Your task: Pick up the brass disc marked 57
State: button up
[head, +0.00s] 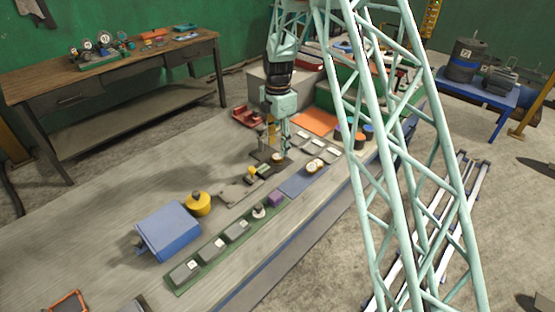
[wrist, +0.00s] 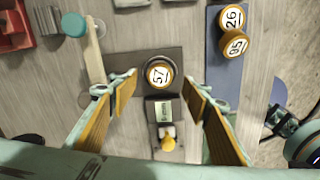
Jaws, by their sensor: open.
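The brass disc marked 57 (wrist: 158,75) lies face up in a dark round seat on a dark plate (wrist: 175,55) in the wrist view. It also shows in the head view (head: 277,157), just below my gripper (head: 278,143). My gripper (wrist: 161,96) is open, with one yellow-padded finger on each side of the disc's line. The fingertips appear apart from the disc, and nothing is between them. Their height above it is hard to tell.
Two other brass discs, one marked 26 (wrist: 233,17) and one apparently 95 (wrist: 234,43), lie on a blue mat (wrist: 215,82) to the right. A small labelled block (wrist: 163,112) with a yellow knob (wrist: 168,144) sits beside the plate. A teal-topped post (wrist: 74,25) stands left.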

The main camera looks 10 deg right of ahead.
aim_at(278, 156)
jog(key=shift+f, duration=0.1)
jog(key=shift+a+f, duration=0.1)
jog(key=shift+f, duration=2.4)
jog(key=c, duration=1.1)
jog(key=shift+r, duration=0.15)
jog(key=shift+r, duration=1.55)
jog(key=shift+s+r, duration=0.15)
jog(key=shift+s, duration=0.05)
jog(key=s, duration=0.5)
jog(key=s+r, duration=0.1)
jog(key=s, duration=0.9)
jog(key=shift+s+r, duration=0.2)
jog(key=shift+s, duration=0.15)
